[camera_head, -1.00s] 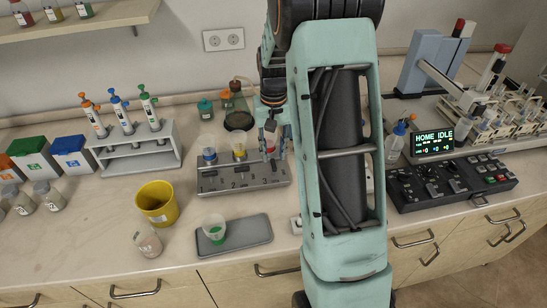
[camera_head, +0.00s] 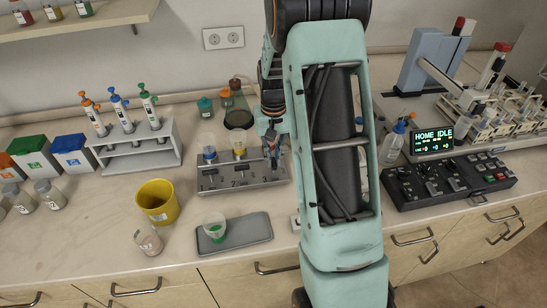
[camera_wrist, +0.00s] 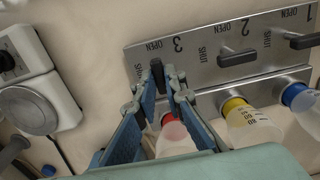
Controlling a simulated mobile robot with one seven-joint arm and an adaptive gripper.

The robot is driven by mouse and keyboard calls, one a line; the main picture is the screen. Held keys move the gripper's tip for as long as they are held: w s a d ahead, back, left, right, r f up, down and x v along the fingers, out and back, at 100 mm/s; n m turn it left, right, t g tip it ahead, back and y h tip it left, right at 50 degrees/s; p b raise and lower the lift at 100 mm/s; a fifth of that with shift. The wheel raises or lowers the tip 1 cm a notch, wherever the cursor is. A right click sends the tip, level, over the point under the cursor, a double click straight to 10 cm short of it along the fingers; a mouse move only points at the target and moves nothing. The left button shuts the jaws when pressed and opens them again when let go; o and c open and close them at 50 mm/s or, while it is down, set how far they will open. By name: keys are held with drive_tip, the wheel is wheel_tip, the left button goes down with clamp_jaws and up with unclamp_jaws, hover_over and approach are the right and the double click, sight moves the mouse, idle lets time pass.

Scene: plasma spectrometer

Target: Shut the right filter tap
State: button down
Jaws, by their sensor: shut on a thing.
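The grey filter block (camera_wrist: 190,75) carries three taps marked 1, 2 and 3; it also shows in the head view (camera_head: 210,188). The right tap, number 3 (camera_wrist: 158,72), has a black handle that stands across the block, in line with its OPEN mark. The handles of tap 2 (camera_wrist: 238,57) and tap 1 (camera_wrist: 305,41) lie along the block. My gripper (camera_wrist: 163,84) has its blue fingers closed around tap 3's handle, which shows between and beyond the tips. In the head view, my gripper (camera_head: 271,138) is at the block's right end.
A red-collared cup (camera_wrist: 172,135) sits just below my fingers, beside a yellow-collared cup (camera_wrist: 250,125) and a blue-collared cup (camera_wrist: 303,98). A yellow bin (camera_head: 157,203) and a grey tray with a green-filled cup (camera_head: 215,229) stand in front. My arm hides the counter right of the block.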

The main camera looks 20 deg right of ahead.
drive_tip(key=shift+m, duration=0.3)
drive_tip(key=m+b, duration=0.1)
drive_tip(key=m, duration=0.3)
drive_tip(key=shift+m, duration=0.4)
drive_tip(key=m, duration=0.5)
drive_tip(key=shift+r, duration=0.1)
drive_tip(key=m+p, duration=0.1)
drive_tip(key=m, duration=0.3)
drive_tip(key=shift+m, duration=0.4)
drive_tip(key=shift+m+p, duration=0.3)
drive_tip(key=shift+m, duration=1.2)
drive_tip(key=c, duration=2)
unclamp_jaws()
